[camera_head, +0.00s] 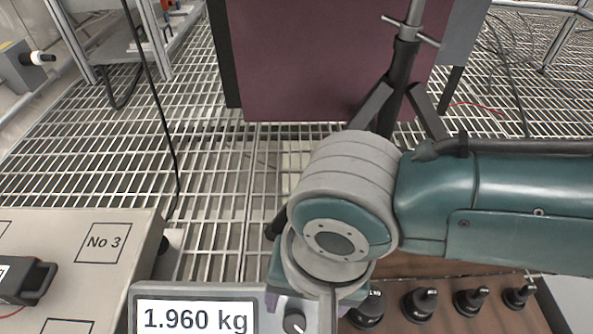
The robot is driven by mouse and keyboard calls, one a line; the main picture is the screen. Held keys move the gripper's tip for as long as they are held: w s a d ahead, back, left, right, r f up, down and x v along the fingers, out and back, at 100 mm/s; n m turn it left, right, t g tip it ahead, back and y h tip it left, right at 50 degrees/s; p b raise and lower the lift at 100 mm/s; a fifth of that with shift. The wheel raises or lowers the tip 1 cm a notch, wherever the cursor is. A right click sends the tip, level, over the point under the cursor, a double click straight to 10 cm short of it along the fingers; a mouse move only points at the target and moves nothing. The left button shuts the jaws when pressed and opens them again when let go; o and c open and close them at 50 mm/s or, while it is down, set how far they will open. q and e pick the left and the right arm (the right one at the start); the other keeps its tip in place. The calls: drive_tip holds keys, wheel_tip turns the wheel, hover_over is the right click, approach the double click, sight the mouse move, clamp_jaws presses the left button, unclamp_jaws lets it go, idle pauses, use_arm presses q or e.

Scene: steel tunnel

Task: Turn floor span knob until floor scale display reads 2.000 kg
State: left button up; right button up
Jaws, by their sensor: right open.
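The scale display (195,319) is at the bottom edge of the head view, in a grey housing, and reads 1.960 kg. A dark round knob (294,323) with a light pointer mark sits on the panel just right of the display; its lower part is cut off by the picture's edge. My right gripper (307,300) hangs from the grey and teal wrist right above the knob. It is open, with parts of it around or beside the knob; whether it touches the knob cannot be told. My left gripper is not in view.
Several black knobbed objects (420,303) stand in a row on a brown surface to the right. A stand (397,90) and purple panel (310,60) rise behind my arm above the grating floor.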

sight(295, 322)
drive_tip(key=f+b, duration=0.4)
drive_tip(key=f, duration=0.1)
drive_tip(key=f+b, duration=0.2)
drive_tip(key=shift+w+a+f, duration=0.1)
drive_tip(key=shift+a+f, duration=0.05)
drive_tip(key=shift+a, duration=0.2)
drive_tip(key=shift+a+f+b, duration=0.15)
drive_tip(key=shift+f+b, duration=0.15)
drive_tip(key=shift+f, duration=0.05)
drive_tip(key=shift+c, duration=0.4)
drive_tip(key=shift+c, duration=0.8)
clamp_jaws()
